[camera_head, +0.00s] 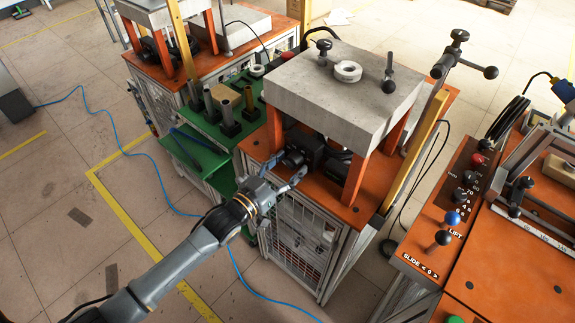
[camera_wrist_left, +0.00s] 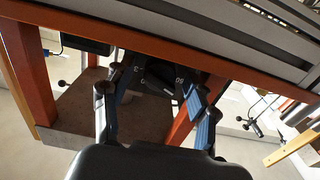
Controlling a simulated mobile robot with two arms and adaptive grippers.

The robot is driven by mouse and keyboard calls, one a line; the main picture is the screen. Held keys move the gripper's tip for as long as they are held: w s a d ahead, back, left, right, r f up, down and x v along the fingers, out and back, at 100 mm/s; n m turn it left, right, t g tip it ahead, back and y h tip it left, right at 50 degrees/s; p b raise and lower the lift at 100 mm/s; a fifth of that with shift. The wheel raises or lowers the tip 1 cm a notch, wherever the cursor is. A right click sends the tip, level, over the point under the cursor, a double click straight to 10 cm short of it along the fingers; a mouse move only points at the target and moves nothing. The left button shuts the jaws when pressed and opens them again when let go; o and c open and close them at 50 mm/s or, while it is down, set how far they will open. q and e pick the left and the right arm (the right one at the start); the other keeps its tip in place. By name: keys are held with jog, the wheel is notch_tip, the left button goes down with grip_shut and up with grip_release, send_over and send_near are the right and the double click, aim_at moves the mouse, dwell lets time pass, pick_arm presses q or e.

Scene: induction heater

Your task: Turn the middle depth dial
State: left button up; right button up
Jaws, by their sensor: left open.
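The heater (camera_head: 345,90) is a grey block on orange legs above an orange-topped cabinet. Black units (camera_head: 305,150) sit under the block at its front edge. My left gripper (camera_head: 286,167) is open in front of these units, its fingers pointing at them. In the left wrist view, the open fingers of my left gripper (camera_wrist_left: 153,76) stand either side of a dark dial face (camera_wrist_left: 160,77) with small white marks. I cannot tell whether the fingers touch it. The separate depth dials are too small or hidden to tell apart. My right gripper is not in view.
An orange leg (camera_head: 357,180) stands right of the units. A green bench (camera_head: 215,130) with upright cylinders lies to the left. A control panel (camera_head: 445,215) with knobs and levers is at right. A blue cable (camera_head: 130,150) crosses the floor.

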pick_arm(q)
jog(key=c, duration=1)
jog(key=shift+c, duration=0.6)
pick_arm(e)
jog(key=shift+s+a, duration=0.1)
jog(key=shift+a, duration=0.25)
pick_arm(q)
jog(key=m, duration=0.3)
jog(key=shift+m, duration=2)
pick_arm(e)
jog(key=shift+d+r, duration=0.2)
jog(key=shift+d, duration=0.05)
